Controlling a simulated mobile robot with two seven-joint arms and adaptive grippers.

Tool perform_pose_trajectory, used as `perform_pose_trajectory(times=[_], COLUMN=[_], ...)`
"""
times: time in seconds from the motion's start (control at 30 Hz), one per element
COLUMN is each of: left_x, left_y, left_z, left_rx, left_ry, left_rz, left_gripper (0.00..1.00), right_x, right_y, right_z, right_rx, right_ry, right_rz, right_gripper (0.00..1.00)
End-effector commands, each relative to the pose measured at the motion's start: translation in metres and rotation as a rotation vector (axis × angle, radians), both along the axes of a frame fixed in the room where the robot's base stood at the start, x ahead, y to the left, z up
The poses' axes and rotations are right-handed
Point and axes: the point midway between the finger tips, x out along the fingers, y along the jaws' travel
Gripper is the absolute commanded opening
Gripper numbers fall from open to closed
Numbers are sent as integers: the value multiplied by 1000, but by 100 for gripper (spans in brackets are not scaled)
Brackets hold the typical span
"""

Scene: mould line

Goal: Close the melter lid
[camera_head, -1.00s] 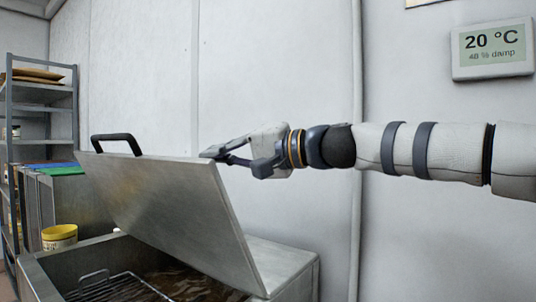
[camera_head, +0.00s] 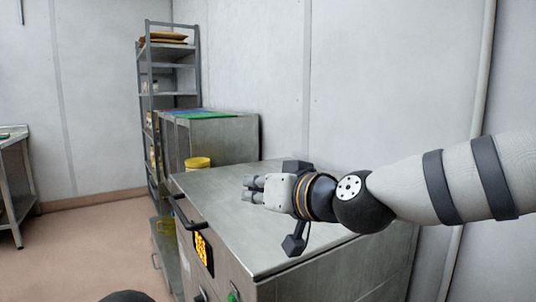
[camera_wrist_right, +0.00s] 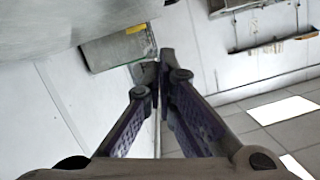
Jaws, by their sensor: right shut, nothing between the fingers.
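The melter lid (camera_head: 245,222) is a flat grey metal panel lying down level on the melter body (camera_head: 340,272) in the head view. Its dark bar handle (camera_head: 190,212) is at the lid's front edge. My right gripper (camera_head: 252,190) is over the lid's top, fingers pointing left towards the handle side, and holds nothing. I cannot tell whether it touches the lid. In the right wrist view its fingertips (camera_wrist_right: 160,62) meet, shut and empty. The melter's inside is hidden under the lid. My left gripper is not in view.
A yellow tub (camera_head: 197,163) stands just behind the melter. A steel cabinet (camera_head: 225,137) with coloured sheets on top and a tall shelf rack (camera_head: 172,60) are beyond. A steel table (camera_head: 14,180) is at far left. The floor (camera_head: 95,240) between is clear.

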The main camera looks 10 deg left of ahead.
Motion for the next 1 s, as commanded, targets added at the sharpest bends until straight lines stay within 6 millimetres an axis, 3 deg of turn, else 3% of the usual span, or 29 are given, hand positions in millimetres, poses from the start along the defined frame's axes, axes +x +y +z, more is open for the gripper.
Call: perform_pose_trajectory(times=[0.2,0.5,1.0], left_x=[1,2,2], left_y=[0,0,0], left_z=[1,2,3], left_rx=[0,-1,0], left_ry=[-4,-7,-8], left_rz=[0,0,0], left_gripper=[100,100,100], right_x=[-7,-9,-9], right_y=[7,9,8], right_z=[-42,-77,-90], right_rx=[-110,-202,-233], right_ry=[-107,-199,-227], right_rz=[1,-1,-1], right_gripper=[0,0,0])
